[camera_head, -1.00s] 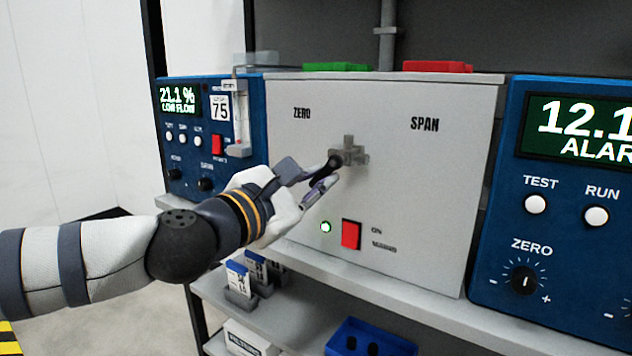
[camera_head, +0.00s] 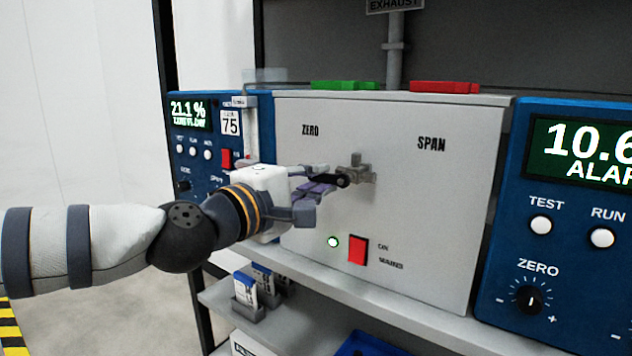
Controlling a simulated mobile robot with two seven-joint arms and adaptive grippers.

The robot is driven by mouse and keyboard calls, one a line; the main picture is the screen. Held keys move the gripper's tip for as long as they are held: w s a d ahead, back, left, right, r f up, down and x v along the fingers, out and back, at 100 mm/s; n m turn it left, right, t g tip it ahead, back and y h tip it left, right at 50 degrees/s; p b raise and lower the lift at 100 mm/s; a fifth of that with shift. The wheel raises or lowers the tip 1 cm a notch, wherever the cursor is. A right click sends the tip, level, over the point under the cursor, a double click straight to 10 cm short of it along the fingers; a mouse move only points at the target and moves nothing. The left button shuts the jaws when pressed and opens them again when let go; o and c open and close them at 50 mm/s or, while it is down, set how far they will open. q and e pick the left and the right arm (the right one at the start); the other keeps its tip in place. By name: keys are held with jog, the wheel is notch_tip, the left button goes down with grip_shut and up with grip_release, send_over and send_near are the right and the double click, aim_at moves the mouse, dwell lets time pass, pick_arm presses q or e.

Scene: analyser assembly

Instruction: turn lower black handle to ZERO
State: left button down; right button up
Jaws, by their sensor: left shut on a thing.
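A light grey panel box (camera_head: 430,215) carries the printed words ZERO at upper left and SPAN at upper right. A grey metal valve (camera_head: 358,168) sits in the middle of its face. A black handle (camera_head: 343,181) comes off the valve and points left. My left gripper (camera_head: 336,180) comes in from the left and is shut on the black handle, its fingers partly hiding it. Only this one black handle shows; I cannot tell whether another is hidden. My right gripper is not in view.
A blue analyser (camera_head: 505,270) with a lit display stands close on the right. A smaller blue unit (camera_head: 190,150) stands behind my left arm. A red switch (camera_head: 358,250) and lit green lamp (camera_head: 333,242) sit below the valve. A shelf (camera_head: 330,300) runs underneath.

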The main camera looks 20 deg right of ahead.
pick_arm(q)
jog(key=shift+r+m, duration=0.15)
jog(key=shift+m, duration=0.25)
jog(key=c, duration=1.6)
grip_release()
jog(key=v, duration=1.2)
